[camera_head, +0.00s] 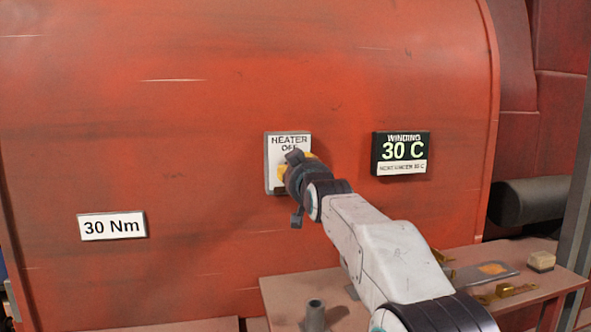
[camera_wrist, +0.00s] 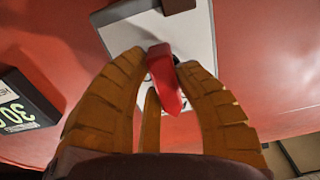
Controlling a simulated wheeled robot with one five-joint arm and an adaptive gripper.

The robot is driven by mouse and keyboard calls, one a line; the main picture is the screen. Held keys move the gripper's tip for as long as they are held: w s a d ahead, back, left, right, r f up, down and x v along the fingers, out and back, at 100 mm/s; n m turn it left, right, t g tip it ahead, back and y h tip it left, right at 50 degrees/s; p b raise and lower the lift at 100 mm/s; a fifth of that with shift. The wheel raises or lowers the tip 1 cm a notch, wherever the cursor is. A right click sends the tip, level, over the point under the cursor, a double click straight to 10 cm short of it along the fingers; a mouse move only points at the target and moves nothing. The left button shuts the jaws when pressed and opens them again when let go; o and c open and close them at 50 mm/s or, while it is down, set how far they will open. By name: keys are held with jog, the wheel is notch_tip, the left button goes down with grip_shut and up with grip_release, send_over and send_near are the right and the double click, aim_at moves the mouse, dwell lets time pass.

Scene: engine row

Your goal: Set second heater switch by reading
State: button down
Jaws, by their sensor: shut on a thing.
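A white heater switch plate (camera_head: 276,145) is fixed on the red housing in the head view, with "HEATER" and what looks like "OFF" at its top. The plate also fills the top of the wrist view (camera_wrist: 200,40). My gripper (camera_head: 287,171) is at the plate and hides its middle. In the wrist view my gripper's yellow fingers (camera_wrist: 164,62) are closed around the red switch lever (camera_wrist: 165,80). A dark display (camera_head: 402,152) to the right of the plate reads "WINDING 30 C"; a smaller line below it begins with "HEAT UNDER", its number unclear. The display's edge shows upside down in the wrist view (camera_wrist: 22,105).
A "30 Nm" label (camera_head: 112,225) is on the housing at lower left. A low bench (camera_head: 535,290) at lower right holds small brass parts, a pale block (camera_head: 541,261) and a grey cylinder (camera_head: 315,314). A dark roll (camera_head: 530,200) lies behind. The housing face around the plate is clear.

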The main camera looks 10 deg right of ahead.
jog(key=shift+a+r+n, duration=0.1)
jog(key=shift+n, duration=0.2)
jog(key=c, duration=0.9)
grip_release()
jog(key=shift+s, duration=6)
